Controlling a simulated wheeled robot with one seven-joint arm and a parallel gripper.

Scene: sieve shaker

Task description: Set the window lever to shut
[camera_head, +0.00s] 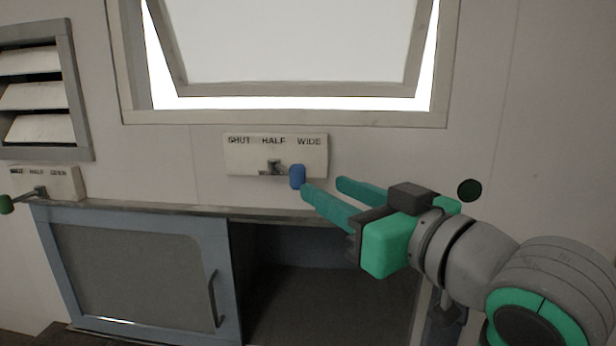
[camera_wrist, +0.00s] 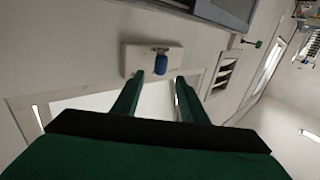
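The window lever has a blue knob (camera_head: 297,177) on a short metal arm. It is mounted on a pale plate (camera_head: 235,158) marked SHUT, HALF and WIDE, below the window. The knob sticks out towards me and sits below the gap between HALF and WIDE; its exact setting is hard to tell. The window (camera_head: 290,45) is tilted open, with bright gaps at its sides and bottom. My gripper (camera_head: 321,187) is open and empty, just right of the knob. In the wrist view the blue knob (camera_wrist: 161,65) lies just beyond the gap between my open fingertips (camera_wrist: 160,77).
A louvred vent (camera_head: 40,95) is at the left, with a similar plate and a green-knobbed lever (camera_head: 6,204) below. Under the plate is a ledge above a cabinet with a sliding door (camera_head: 135,275) and an open dark right half. A dark round knob (camera_head: 469,190) shows at the right.

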